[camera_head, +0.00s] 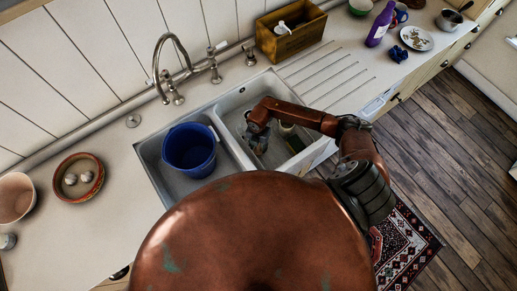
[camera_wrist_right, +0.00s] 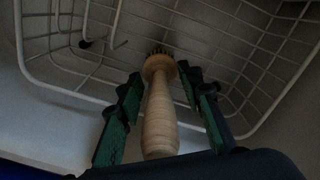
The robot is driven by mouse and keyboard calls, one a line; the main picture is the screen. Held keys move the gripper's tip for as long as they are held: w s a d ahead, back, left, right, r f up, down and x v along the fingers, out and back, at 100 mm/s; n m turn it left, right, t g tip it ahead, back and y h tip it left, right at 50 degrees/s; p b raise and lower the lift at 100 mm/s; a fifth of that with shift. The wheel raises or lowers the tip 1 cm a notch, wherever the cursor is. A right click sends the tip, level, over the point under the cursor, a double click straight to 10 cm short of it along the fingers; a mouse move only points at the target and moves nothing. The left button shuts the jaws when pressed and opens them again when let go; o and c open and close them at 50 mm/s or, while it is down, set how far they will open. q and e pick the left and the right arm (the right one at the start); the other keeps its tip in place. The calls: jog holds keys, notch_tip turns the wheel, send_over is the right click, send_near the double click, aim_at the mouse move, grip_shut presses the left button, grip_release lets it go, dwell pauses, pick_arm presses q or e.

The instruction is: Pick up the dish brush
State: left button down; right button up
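The dish brush (camera_wrist_right: 160,118), with a turned pale wooden handle and dark bristles at its far end, shows in the right wrist view. It lies between the two green-padded fingers of my right gripper (camera_wrist_right: 160,82). Narrow gaps show between the fingers and the handle, so the gripper looks open around it. In the head view, my right arm reaches down into the right sink basin, with the gripper (camera_head: 257,143) low inside it. I cannot make out the brush clearly in the head view. My left gripper is not in view.
A white wire rack (camera_wrist_right: 250,50) surrounds the brush's far end. A blue bucket (camera_head: 190,150) stands in the left basin. The tap (camera_head: 172,65) rises behind the sink. A wooden box (camera_head: 290,38) stands behind the ribbed drainboard; a bowl (camera_head: 78,182) sits left.

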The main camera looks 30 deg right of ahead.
jog(key=shift+f, duration=0.1)
jog(key=shift+c, duration=0.3)
grip_shut()
notch_tip(320, 180, up, 10)
jog(key=shift+r+b, duration=0.1)
jog(key=shift+b, duration=0.4)
dwell(0.5)
